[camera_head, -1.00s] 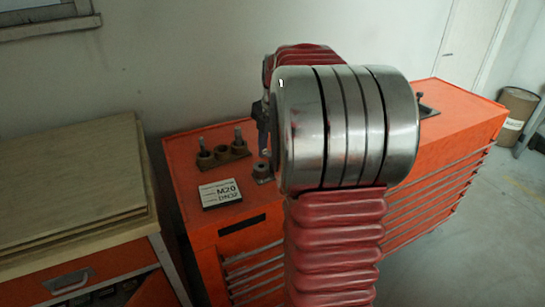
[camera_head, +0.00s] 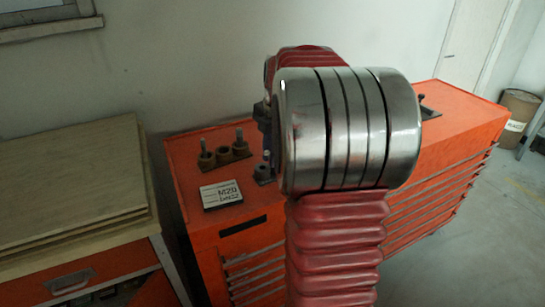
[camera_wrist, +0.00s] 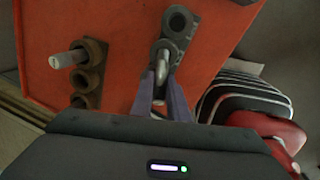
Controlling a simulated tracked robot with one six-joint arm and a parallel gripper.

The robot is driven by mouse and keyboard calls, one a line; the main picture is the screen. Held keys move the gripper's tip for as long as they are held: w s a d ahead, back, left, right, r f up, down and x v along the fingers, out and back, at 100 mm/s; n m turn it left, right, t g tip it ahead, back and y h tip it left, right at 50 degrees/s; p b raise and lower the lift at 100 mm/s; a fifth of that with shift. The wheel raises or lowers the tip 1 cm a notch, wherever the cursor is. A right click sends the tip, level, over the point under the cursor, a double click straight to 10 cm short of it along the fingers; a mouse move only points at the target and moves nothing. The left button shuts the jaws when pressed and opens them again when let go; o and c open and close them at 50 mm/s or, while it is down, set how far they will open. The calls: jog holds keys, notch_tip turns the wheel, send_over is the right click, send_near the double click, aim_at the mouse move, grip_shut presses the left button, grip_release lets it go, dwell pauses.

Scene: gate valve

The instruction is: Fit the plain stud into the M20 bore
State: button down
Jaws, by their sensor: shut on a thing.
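My gripper (camera_wrist: 161,98) is in the wrist view, its two dark fingers closed around a pale metal stud (camera_wrist: 160,67). The stud's far end meets or overlaps the near bore of a dark grey block (camera_wrist: 180,26); I cannot tell whether it is inside the bore. Another round bore shows at that block's far end. In the head view the gripper is mostly hidden behind my arm, and the small dark block (camera_head: 262,174) beneath it is partly covered. A sign (camera_head: 221,194) reading M20 lies on the orange cabinet.
A brown rack (camera_wrist: 86,78) with bores and an upright stud (camera_wrist: 66,59) stands left of the gripper; the head view also shows this rack (camera_head: 223,155). The orange cabinet top (camera_wrist: 117,50) is bare between rack and block. A wooden-topped bench (camera_head: 65,180) stands at left.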

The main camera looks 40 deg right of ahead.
notch_tip(320, 180, up, 10)
dwell(0.6)
dwell(0.4)
